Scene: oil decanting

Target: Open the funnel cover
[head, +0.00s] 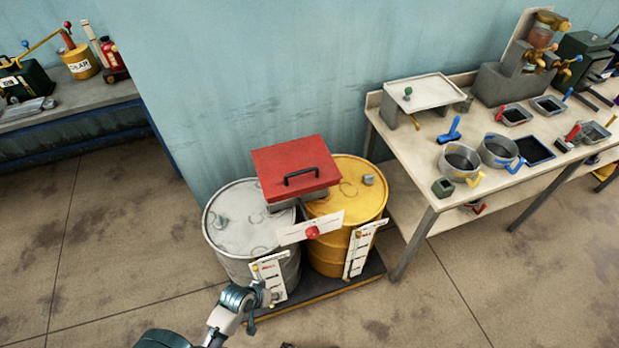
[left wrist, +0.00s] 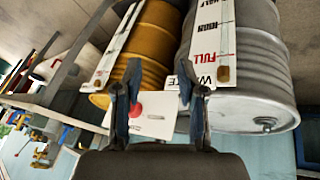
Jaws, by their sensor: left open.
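The red funnel cover (head: 290,160) with a black handle (head: 301,177) lies shut on a grey funnel box (head: 303,201) on top of two drums. My left gripper (head: 263,304) is low in front of the grey drum, well below the cover and apart from the handle. In the left wrist view the left gripper (left wrist: 158,92) has its two fingers spread with nothing held. Behind them is a white plate with a red knob (left wrist: 137,111). The cover is not clear in that view. My right gripper is not recognisable in the head view.
The grey drum (head: 229,222) and yellow drum (head: 369,201) stand on a dark pallet (head: 318,285), with white level gauges (head: 268,277) in front. A workbench (head: 419,161) with pots and trays stands right. A blue wall (head: 250,75) is behind. Floor is clear at left.

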